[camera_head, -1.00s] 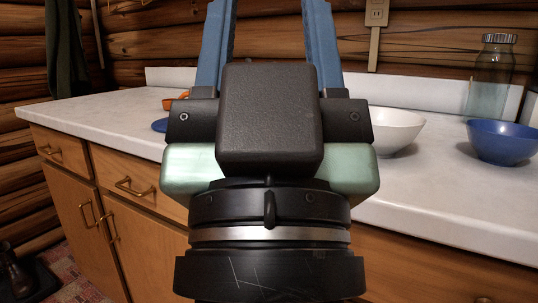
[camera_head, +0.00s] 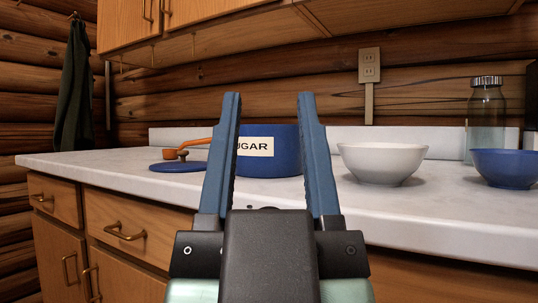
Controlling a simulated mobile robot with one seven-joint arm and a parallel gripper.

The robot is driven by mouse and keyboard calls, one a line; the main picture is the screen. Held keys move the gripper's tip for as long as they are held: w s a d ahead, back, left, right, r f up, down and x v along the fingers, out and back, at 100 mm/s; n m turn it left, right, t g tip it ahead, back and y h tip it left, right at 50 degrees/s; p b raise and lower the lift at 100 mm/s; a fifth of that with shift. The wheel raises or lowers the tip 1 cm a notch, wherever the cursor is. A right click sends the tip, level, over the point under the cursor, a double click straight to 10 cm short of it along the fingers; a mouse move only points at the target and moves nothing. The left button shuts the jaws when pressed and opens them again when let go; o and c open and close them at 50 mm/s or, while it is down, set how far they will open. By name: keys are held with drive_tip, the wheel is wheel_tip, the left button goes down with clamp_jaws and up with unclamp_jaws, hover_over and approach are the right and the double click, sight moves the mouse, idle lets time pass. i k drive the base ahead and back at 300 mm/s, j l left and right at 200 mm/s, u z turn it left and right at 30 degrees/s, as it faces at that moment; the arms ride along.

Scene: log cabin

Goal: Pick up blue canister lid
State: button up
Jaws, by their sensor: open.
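The blue canister lid (camera_head: 180,166) lies flat on the counter, left of my gripper. It is a thin blue disc with a brownish knob on top. The blue canister (camera_head: 270,165) with a white label ending in "UGAR" stands behind my gripper and is partly hidden by its fingers. My gripper (camera_head: 268,98) points up and away toward the counter, with its two blue fingers spread apart and nothing held between them. The fingers overlap the canister in the picture; I cannot tell the exact gap to it.
An orange-handled item (camera_head: 188,146) lies behind the lid. A white bowl (camera_head: 383,165), a blue bowl (camera_head: 507,169) and a clear bottle (camera_head: 486,118) stand to the right on the white counter (camera_head: 410,210). Wooden cabinets (camera_head: 200,25) hang above.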

sight(183, 166)
drive_tip(key=i+j, duration=0.8)
drive_tip(key=j, duration=0.15)
